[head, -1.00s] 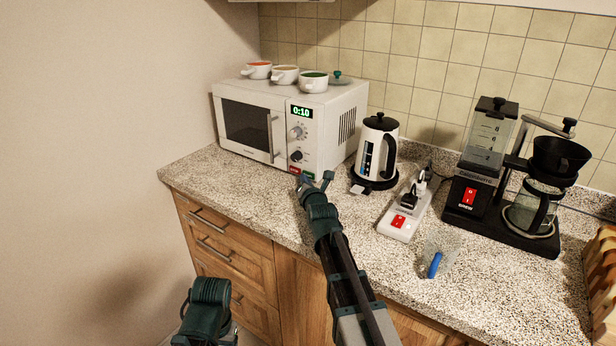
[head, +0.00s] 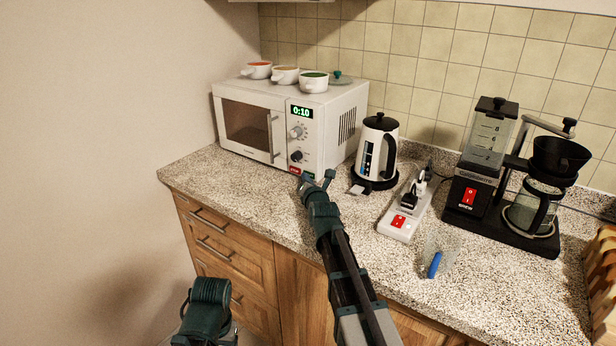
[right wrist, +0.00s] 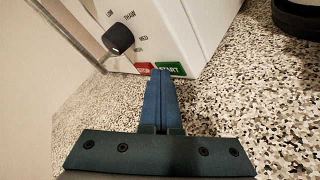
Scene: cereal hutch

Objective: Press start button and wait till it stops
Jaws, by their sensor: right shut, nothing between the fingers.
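The white microwave (head: 272,120) stands at the back left of the counter, its door closed. Its window is lit warm and the display (head: 301,112) reads 0:10. In the right wrist view, the green START button (right wrist: 172,69) is at the bottom of the panel beside a red button (right wrist: 143,69). My right gripper (head: 308,180) is shut and empty, its fingertips at the START button; they also show in the right wrist view (right wrist: 159,78). They appear to touch the button and hide part of it. In the head view they cover the green button. My left gripper's fingers are not visible.
Bowls (head: 285,75) and a glass lid (head: 340,79) sit on the microwave. A kettle (head: 377,148), a power strip (head: 402,213), a blue object (head: 434,265) and a coffee maker (head: 500,190) stand to the right. The counter front left of my right arm is clear.

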